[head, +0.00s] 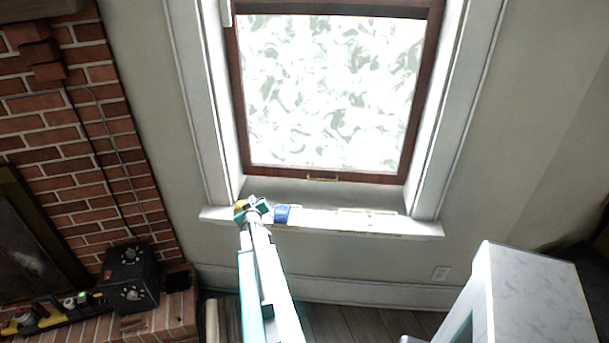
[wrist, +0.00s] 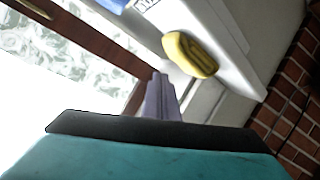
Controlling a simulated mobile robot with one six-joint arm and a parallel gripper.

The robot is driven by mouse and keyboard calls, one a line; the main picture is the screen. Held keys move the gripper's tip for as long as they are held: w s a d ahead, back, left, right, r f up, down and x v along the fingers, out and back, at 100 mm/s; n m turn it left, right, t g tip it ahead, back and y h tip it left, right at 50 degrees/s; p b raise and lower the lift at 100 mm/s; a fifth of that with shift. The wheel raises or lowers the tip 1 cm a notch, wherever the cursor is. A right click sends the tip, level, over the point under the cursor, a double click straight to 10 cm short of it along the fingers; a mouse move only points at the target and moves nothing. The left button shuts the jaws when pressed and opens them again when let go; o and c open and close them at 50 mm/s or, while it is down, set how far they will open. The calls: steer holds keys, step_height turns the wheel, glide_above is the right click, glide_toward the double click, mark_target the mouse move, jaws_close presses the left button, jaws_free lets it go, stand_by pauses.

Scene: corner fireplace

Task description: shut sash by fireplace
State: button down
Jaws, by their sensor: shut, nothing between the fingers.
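The window sash has a dark red-brown frame (head: 322,178) around bright, pale-patterned glass. A small brass-coloured pull (head: 322,179) sits on its bottom rail. A grey band lies between that rail and the white sill (head: 330,222); I cannot tell whether it is a gap. My gripper (head: 254,207) is at the left end of the sill, below the sash's lower left corner. In the wrist view its fingers (wrist: 158,92) are together and empty, appearing in front of the sash's brown corner (wrist: 137,98). Whether they touch it is unclear.
A yellow object (wrist: 190,54) lies on the sill close to my fingers. A blue item (head: 282,213) lies to the right of my gripper. The brick fireplace (head: 70,130) and a black box (head: 130,277) stand left. A pale marble-topped block (head: 535,290) stands lower right.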

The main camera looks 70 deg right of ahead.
steer(key=s+d+r+m+g+h, duration=0.2)
steer(key=s+d+r, duration=0.5)
steer(key=s+d, duration=0.5)
steer(key=shift+s+r+m+g+h, duration=0.15)
steer(key=shift+s+m+g+h, duration=0.25)
steer(key=shift+s+g+h, duration=0.65)
steer(key=shift+w+d+y, duration=0.15)
steer(key=shift+w+y, duration=0.1)
steer(key=p, duration=0.1)
glide_toward(306, 171)
steer(key=shift+w+d+r, duration=0.4)
steer(key=shift+w+d, duration=0.15)
steer(key=shift+d, duration=0.25)
steer(key=shift+w+d+r, duration=0.35)
steer(key=shift+w+d, duration=0.15)
steer(key=shift+d, duration=0.35)
steer(key=shift+w+d+r, duration=0.4)
steer(key=shift+w+d, duration=0.15)
steer(key=shift+d, duration=0.25)
steer(key=shift+s+d+f+b, duration=0.15)
steer(key=shift+s+f, duration=0.15)
steer(key=shift+f, duration=0.3)
steer(key=shift+s+d+f+b, duration=0.2)
steer(key=shift+s+f, duration=0.15)
steer(key=shift+f, duration=0.2)
steer(key=shift+s+d+f+b, duration=0.15)
steer(key=shift+s+f, duration=0.15)
steer(key=shift+f, duration=0.3)
steer(key=shift+a, duration=0.1)
